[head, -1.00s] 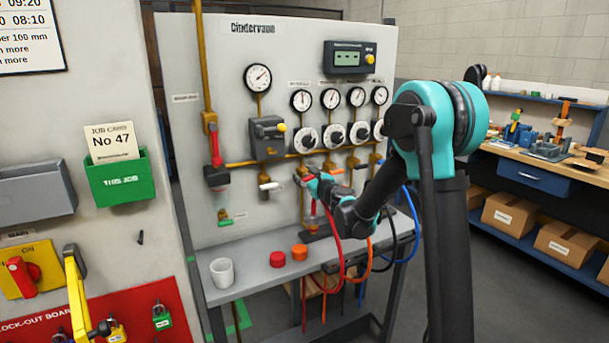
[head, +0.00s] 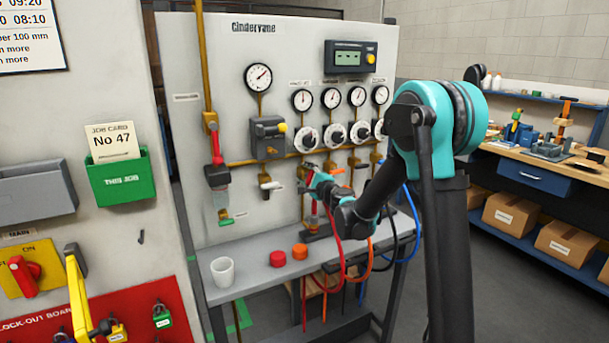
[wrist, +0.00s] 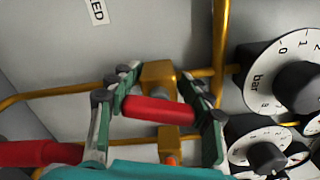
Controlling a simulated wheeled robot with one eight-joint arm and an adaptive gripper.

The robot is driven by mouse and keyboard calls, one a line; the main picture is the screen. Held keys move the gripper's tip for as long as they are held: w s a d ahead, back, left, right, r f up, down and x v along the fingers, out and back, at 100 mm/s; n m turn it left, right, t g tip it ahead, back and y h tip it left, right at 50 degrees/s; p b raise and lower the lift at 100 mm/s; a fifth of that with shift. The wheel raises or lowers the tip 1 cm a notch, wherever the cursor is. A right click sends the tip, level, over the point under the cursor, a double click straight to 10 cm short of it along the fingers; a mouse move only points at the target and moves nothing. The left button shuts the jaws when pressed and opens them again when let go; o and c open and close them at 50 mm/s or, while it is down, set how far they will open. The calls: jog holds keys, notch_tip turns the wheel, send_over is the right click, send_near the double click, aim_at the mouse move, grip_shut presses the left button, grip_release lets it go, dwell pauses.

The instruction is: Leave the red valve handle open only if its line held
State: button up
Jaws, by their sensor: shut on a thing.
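In the wrist view the red valve handle (wrist: 158,111) lies between the two fingers of my gripper (wrist: 159,108), which are shut on it. The handle runs nearly level in that picture, across the line between a brass fitting (wrist: 158,76) above and another (wrist: 168,144) below. In the head view my gripper (head: 309,178) is at the panel, below the leftmost small gauge (head: 302,99); it hides most of the handle there. That gauge's needle points about straight up. The needles of the neighbouring small gauges (head: 331,98) lean right.
The grey panel (head: 235,100) carries dials, brass pipes and a display box (head: 349,57), its reading too small to tell. A shelf (head: 245,262) below holds a white cup (head: 222,271), a red cap (head: 278,259) and an orange cap (head: 300,251). Hoses hang under my gripper.

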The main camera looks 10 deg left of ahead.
jog(key=shift+f+n, duration=0.1)
jog(key=shift+n, duration=1.9)
jog(key=o, duration=1.2)
jog(key=shift+o, duration=0.2)
jog(key=v, duration=1.2)
jog(key=shift+s+n, duration=0.1)
jog(key=shift+n, duration=0.2)
